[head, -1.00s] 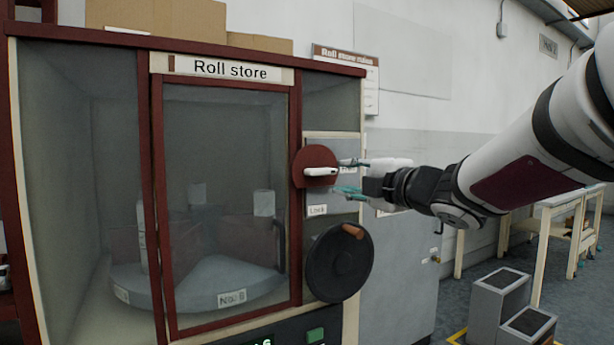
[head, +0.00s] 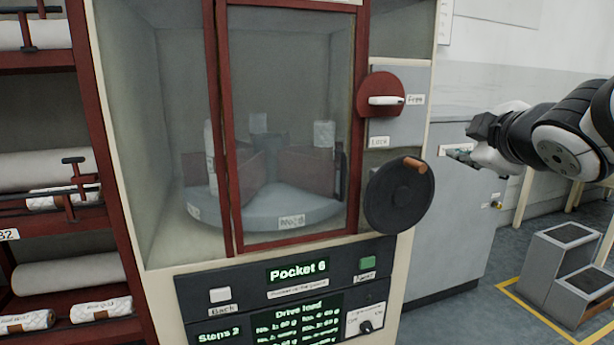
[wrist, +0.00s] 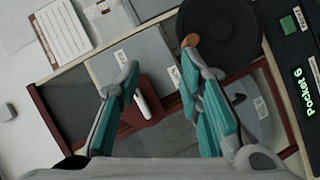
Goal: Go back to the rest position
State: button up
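My gripper (wrist: 160,90) is open and empty in the wrist view, its two teal-padded fingers spread apart. In the head view my gripper (head: 462,150) is at the right, clear of the roll store (head: 430,130), and its fingertips are partly hidden. The white lock lever (head: 386,100) on its red disc lies horizontal, pointing at the "Free" label (head: 415,99). In the wrist view the lever (wrist: 148,96) shows between the fingers, apart from them. The store's glass door (head: 290,120) looks shut.
The black handwheel (head: 395,200) with its brown knob juts out below the lever. The lit panel (head: 290,290) reads Pocket 6. Racks of rolls (head: 60,200) stand at the left. A grey step stool (head: 570,260) stands on the floor at the right.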

jog(key=s+f+m+g+h, duration=0.1)
jog(key=s+f+m+g, duration=0.65)
jog(key=s+f, duration=0.6)
jog(key=s+a+f+m+g+y, duration=0.1)
jog(key=s+a+f+m+g, duration=0.15)
jog(key=s, duration=0.55)
jog(key=s+a+f+m+g+y, duration=0.1)
jog(key=s+a+f+g, duration=0.1)
jog(key=s+a, duration=0.35)
jog(key=s+a+f+m+g+y, duration=0.1)
jog(key=s+f+g, duration=0.15)
jog(key=s, duration=0.65)
notch_tip(320, 180, up, 32)
jog(key=t+p, duration=0.4)
jog(key=p, duration=2.6)
jog(key=shift+d+r, duration=0.15)
jog(key=shift+d, duration=0.05)
